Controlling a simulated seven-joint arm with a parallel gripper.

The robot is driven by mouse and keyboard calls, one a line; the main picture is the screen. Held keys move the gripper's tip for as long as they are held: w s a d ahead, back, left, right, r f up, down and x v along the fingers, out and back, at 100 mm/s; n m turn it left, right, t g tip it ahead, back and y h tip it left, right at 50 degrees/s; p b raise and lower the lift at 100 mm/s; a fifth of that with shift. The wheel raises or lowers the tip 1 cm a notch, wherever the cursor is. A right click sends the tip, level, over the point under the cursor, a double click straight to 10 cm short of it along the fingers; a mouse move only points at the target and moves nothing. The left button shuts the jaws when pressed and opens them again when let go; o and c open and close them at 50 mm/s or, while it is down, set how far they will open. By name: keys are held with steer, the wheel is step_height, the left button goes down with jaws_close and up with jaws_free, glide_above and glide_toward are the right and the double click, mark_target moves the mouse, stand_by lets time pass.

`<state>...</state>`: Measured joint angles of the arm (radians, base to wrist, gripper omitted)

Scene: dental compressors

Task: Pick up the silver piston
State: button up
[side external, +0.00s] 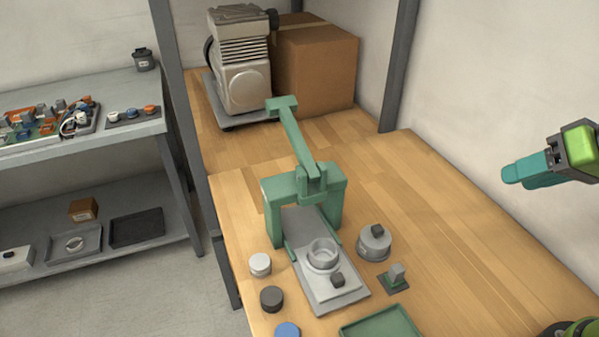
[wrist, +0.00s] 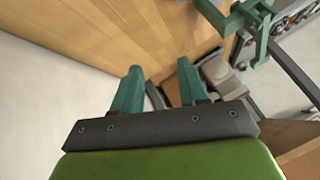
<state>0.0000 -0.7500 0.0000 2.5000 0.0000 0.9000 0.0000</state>
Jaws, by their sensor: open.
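A small silver-white cylinder (side external: 260,264), which looks like the silver piston, stands on the wooden bench left of the green press. A dark grey cylinder (side external: 271,298) and a blue-topped one (side external: 287,330) stand in a row in front of it. The blue-topped one is cut by the picture's lower edge. My gripper (side external: 512,174) is raised at the right side, well away from the pistons. In the wrist view its teal fingers (wrist: 160,78) are apart with nothing between them. No piston can be made out in the wrist view.
The green press (side external: 305,190) with its lever rises mid-bench; a ring (side external: 322,254) sits on its grey plate. A larger grey cylinder (side external: 374,243), a small block on a base (side external: 396,279) and a green tray (side external: 352,331) stand nearby. The bench's right part is clear.

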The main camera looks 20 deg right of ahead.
mark_target(259, 261)
steer(key=o, duration=0.6)
steer(key=w+a+f+n+g, duration=0.1)
steer(key=w+a+f+n, duration=0.2)
steer(key=a, duration=0.9)
steer(key=w+a+f+n+g+h, duration=0.1)
steer(key=w+a+f+n, duration=0.3)
steer(key=a, duration=0.8)
steer(key=w+a+f+g, duration=0.1)
steer(key=w+a, duration=0.4)
steer(key=a, duration=0.7)
steer(key=x, duration=1.6)
steer(key=shift+f, duration=0.3)
